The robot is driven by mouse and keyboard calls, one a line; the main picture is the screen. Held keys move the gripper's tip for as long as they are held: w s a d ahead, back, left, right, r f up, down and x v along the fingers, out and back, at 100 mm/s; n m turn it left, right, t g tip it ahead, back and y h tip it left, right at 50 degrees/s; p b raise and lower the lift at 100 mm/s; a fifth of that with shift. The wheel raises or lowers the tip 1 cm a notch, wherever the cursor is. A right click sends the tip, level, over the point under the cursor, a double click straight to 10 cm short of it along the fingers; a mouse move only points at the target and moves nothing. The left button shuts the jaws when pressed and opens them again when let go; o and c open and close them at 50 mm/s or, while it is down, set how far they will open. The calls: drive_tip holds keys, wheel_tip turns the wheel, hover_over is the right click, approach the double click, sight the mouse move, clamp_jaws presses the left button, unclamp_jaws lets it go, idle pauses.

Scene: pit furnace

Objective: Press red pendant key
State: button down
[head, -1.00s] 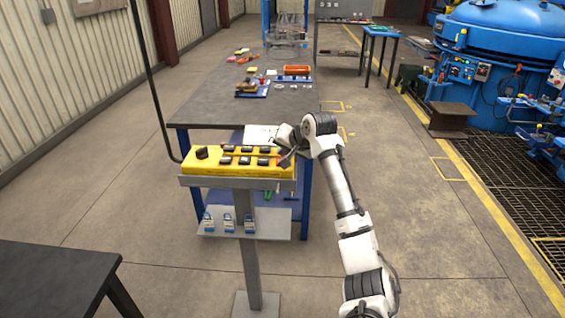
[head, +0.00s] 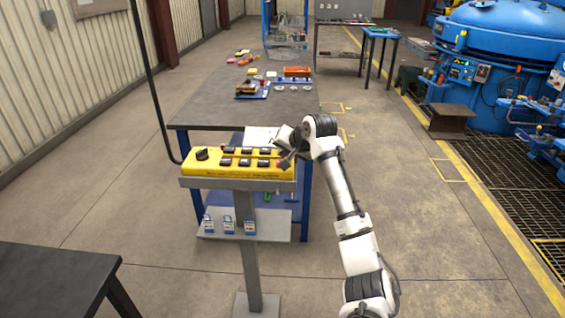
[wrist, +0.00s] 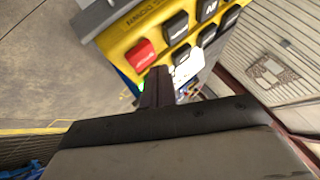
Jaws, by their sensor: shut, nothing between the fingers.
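The yellow pendant (head: 235,171) lies on a grey stand, with two rows of black keys and a round black knob at its left end. In the wrist view the red key (wrist: 141,55) shows at one end of the yellow face (wrist: 118,46), beside several black keys. My gripper (head: 287,158) is at the pendant's right end in the head view. In the wrist view the dark fingers of my gripper (wrist: 157,82) are together, and their tips appear close to the red key. I cannot tell whether they touch it. In the head view the red key is mostly hidden by my gripper.
The grey stand post (head: 249,262) carries a lower shelf with several blue padlock-like items (head: 229,226). A dark workbench (head: 225,102) with parts stands behind. A black table (head: 60,268) is at the lower left.

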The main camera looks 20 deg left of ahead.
drive_tip(key=shift+f, duration=0.1)
idle(0.7)
drive_tip(key=shift+f, duration=0.35)
drive_tip(key=shift+f, duration=0.5)
idle(0.8)
drive_tip(key=shift+r, duration=0.15)
drive_tip(key=shift+r+p, duration=0.8)
drive_tip(key=shift+p, duration=0.2)
drive_tip(key=shift+r+p, duration=1.9)
drive_tip(key=shift+r, duration=0.55)
